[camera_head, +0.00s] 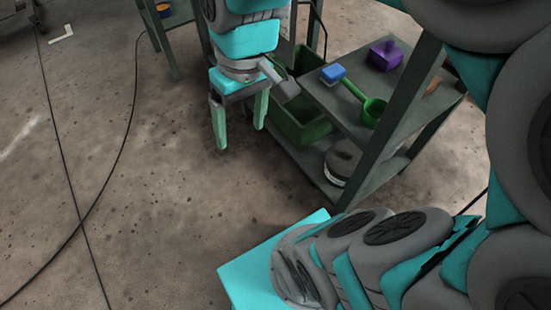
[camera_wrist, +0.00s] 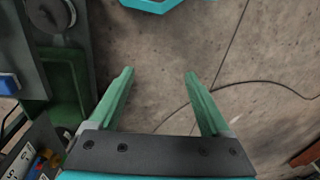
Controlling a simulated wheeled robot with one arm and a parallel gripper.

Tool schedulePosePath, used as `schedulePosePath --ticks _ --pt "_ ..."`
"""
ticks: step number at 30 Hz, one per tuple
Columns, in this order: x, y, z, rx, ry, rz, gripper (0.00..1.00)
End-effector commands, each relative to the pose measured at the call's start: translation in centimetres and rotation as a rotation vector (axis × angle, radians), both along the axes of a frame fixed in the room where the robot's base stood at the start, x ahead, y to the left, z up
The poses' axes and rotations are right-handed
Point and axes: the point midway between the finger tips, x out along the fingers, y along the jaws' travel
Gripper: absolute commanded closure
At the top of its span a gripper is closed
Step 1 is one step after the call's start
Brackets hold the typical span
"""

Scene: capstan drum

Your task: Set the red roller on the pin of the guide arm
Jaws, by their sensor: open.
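My gripper (camera_head: 240,138) hangs fingers-down over bare concrete floor, left of a dark green shelf unit. In the wrist view my gripper (camera_wrist: 159,72) shows its two green fingers spread apart with nothing between them. I cannot make out the red roller in either view. The guide arm and its pin are not recognisable in either view.
The shelf unit (camera_head: 351,120) carries a blue block (camera_head: 333,74), a purple block (camera_head: 385,55) and a green scoop-like thing (camera_head: 373,112). A green bin (camera_head: 300,125) stands beside my gripper. Black cables (camera_head: 127,125) cross the floor. Floor at left is otherwise largely clear.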

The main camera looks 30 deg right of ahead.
Motion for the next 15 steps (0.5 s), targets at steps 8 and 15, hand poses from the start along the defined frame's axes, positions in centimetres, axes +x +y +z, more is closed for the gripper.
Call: schedulePosePath --ticks 8,15 --pt "-7.5 -2.0 -7.2 -0.126 0.151 -0.117 0.19" --pt "-8.6 -2.4 -8.1 -0.143 0.168 -0.136 0.19"
